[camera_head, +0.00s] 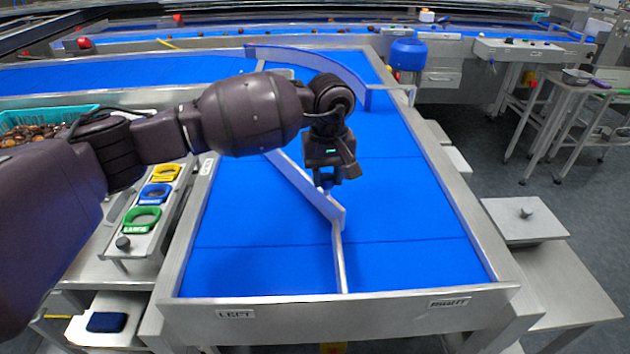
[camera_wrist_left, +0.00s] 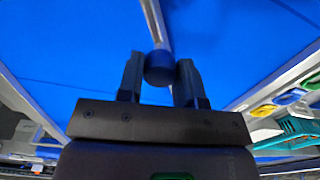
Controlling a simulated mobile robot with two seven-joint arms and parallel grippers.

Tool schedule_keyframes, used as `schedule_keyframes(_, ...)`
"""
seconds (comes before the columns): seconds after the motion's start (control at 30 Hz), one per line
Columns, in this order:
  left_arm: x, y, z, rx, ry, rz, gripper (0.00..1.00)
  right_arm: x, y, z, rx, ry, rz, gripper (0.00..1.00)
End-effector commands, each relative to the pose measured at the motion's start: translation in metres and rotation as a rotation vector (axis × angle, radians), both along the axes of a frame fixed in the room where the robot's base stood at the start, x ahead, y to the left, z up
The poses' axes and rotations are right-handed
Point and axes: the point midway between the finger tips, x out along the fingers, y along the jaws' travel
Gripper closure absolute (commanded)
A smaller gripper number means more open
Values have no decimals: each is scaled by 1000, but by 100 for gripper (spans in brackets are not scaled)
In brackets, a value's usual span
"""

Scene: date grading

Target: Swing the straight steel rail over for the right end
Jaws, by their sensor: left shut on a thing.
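The straight steel rail (camera_head: 305,187) stands on the blue belt (camera_head: 400,200), slanting from upper left to lower right. Its near end meets the thin fixed divider (camera_head: 339,260) between the LEFT label (camera_head: 235,314) and the RIGHT label (camera_head: 449,303). My left gripper (camera_head: 327,184) is over the rail, and its arm hides part of the rail's far portion. In the left wrist view, my left gripper (camera_wrist_left: 160,80) is shut on a dark round knob (camera_wrist_left: 159,68), with the rail (camera_wrist_left: 153,18) running up from it. My right gripper is not in view.
A curved steel rail (camera_head: 318,61) stands farther up the belt. Yellow, blue and green rings (camera_head: 142,219) sit on a side panel at left, near a teal crate (camera_head: 60,114) of dates. The belt right of the straight rail is clear.

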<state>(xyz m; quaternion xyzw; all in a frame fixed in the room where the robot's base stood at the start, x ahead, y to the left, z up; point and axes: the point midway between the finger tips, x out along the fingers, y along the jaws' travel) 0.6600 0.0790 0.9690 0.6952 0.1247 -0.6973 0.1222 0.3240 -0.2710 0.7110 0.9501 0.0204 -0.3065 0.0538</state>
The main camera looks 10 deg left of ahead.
Motion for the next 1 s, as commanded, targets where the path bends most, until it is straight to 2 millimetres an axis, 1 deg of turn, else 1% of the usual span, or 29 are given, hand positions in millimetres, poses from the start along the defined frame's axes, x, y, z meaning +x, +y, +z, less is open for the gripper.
schedule_keyframes(0.1, 4, -4, 0, -5, -5, 9, 100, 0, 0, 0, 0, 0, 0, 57)
schedule_keyframes(0.47, 6, -6, 3, -10, -14, 11, 100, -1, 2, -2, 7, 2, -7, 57)
schedule_keyframes(0.5, 7, -6, 3, -11, -15, 11, 64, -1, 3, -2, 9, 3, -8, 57)
schedule_keyframes(0.63, 6, -6, 3, -9, -13, 10, 44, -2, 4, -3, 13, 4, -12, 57)
schedule_keyframes(0.67, 6, -6, 3, -9, -12, 10, 41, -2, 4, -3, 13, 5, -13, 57)
schedule_keyframes(1.0, 5, -4, 4, -6, -7, 10, 41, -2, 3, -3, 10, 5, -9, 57)
